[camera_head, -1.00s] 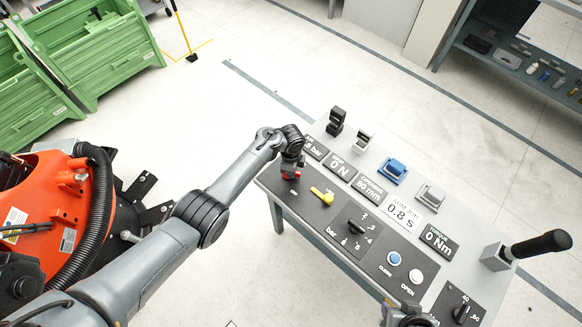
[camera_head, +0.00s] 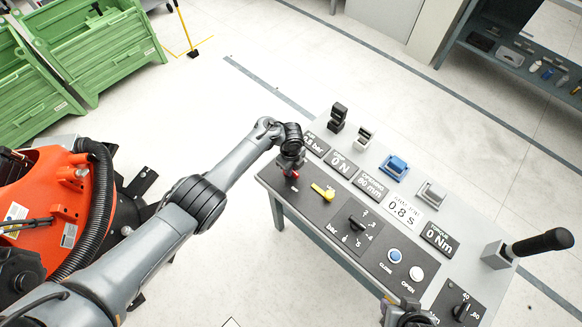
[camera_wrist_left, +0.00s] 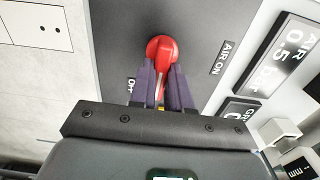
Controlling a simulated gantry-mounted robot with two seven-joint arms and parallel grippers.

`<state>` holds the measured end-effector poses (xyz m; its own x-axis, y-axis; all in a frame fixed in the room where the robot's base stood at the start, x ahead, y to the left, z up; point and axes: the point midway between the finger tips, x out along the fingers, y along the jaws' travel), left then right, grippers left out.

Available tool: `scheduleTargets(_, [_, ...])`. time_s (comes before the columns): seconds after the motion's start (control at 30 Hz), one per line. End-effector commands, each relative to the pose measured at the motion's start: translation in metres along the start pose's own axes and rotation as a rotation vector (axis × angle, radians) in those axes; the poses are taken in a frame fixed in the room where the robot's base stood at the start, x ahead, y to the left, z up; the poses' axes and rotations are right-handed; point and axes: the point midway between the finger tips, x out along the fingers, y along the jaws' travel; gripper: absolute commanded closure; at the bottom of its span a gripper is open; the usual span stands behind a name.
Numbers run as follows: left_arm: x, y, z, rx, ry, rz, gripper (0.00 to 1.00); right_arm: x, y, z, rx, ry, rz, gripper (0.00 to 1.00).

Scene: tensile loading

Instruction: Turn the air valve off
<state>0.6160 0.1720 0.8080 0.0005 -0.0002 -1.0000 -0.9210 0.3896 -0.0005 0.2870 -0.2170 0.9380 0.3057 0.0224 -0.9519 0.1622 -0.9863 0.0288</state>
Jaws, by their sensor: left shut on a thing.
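The air valve is a red knob with a handle (camera_wrist_left: 160,48) on the dark panel, between the AIR ON label and a partly hidden OFF label in the left wrist view. My left gripper (camera_wrist_left: 163,95) is shut on the valve's handle, with its two dark fingers on either side of it. In the head view only a bit of red valve (camera_head: 296,175) shows under my left gripper (camera_head: 290,168).
A yellow handle (camera_head: 323,191), a black selector knob (camera_head: 357,223), and blue (camera_head: 394,256) and white (camera_head: 416,273) buttons sit on the panel to the right. A black lever (camera_head: 540,243) stands at the far right.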

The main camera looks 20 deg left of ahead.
Motion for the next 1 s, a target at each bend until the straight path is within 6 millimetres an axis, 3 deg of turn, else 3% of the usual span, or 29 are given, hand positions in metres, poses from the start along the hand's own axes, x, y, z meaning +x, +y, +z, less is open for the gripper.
scheduleTargets(0.3, [0.001,0.001,-0.001,0.006,0.0,0.002,1.0,0.0,0.001,0.0,-0.002,0.0,0.002,0.57])
scheduleTargets(0.33, [0.001,0.001,-0.001,0.006,0.0,0.002,0.78,0.0,0.001,0.0,-0.003,-0.001,0.002,0.57])
scheduleTargets(0.47, [0.001,0.001,-0.001,0.005,0.0,0.001,0.58,0.0,0.002,0.001,-0.007,-0.001,0.006,0.57])
scheduleTargets(0.8, [-0.002,0.0,0.0,0.003,0.0,0.0,0.57,-0.001,0.002,0.0,-0.01,-0.002,0.008,0.57])
scheduleTargets(1.0, [-0.024,0.0,0.0,0.003,-0.001,-0.001,0.57,-0.013,0.002,-0.004,-0.007,-0.001,0.006,0.57])
